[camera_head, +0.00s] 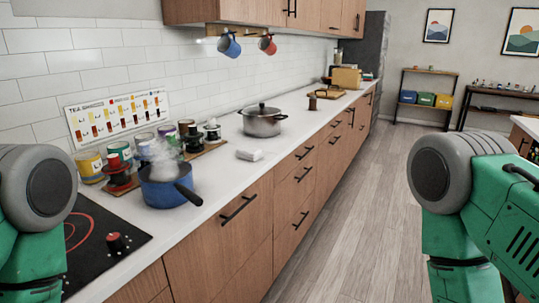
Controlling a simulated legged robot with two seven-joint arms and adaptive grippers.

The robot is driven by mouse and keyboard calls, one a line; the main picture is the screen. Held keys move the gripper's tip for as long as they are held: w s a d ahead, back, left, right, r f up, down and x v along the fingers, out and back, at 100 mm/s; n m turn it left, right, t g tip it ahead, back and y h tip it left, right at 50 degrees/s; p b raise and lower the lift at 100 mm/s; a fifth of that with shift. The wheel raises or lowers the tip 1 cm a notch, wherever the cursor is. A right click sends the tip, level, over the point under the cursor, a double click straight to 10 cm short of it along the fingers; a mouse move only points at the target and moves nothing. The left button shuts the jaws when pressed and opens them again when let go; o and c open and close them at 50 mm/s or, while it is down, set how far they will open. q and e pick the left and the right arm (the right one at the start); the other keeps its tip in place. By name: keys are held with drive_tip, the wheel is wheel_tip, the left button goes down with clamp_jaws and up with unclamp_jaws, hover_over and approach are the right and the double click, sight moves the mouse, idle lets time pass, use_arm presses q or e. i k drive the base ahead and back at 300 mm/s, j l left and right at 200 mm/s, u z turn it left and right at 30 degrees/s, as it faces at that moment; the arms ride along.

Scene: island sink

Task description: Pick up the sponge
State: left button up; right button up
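I cannot pick out a sponge with certainty. A small pale block (250,154) lies on the white counter near its front edge, between the blue pot and the steel pot. It is too small to tell if it is a sponge. Only green and grey parts of my arms show, at the left and right edges. Neither of my grippers is in view, and nothing is seen held.
A steaming blue saucepan (168,189) stands beside the black cooktop (105,245), its handle pointing at the counter's front edge. A lidded steel pot (262,124) stands farther back. Tins and jars line the wall. The wooden floor (350,210) right of the drawers is clear.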

sight(252, 154)
drive_tip(key=u, duration=1.15)
drive_tip(key=z, duration=1.15)
drive_tip(key=u, duration=0.6)
drive_tip(key=i+l+u, duration=0.1)
drive_tip(key=l+u, duration=0.3)
drive_tip(key=i+l+u, duration=0.1)
drive_tip(key=l+u, duration=0.7)
drive_tip(key=k+l+u, duration=0.1)
drive_tip(key=l+u, duration=0.3)
drive_tip(key=l, duration=0.15)
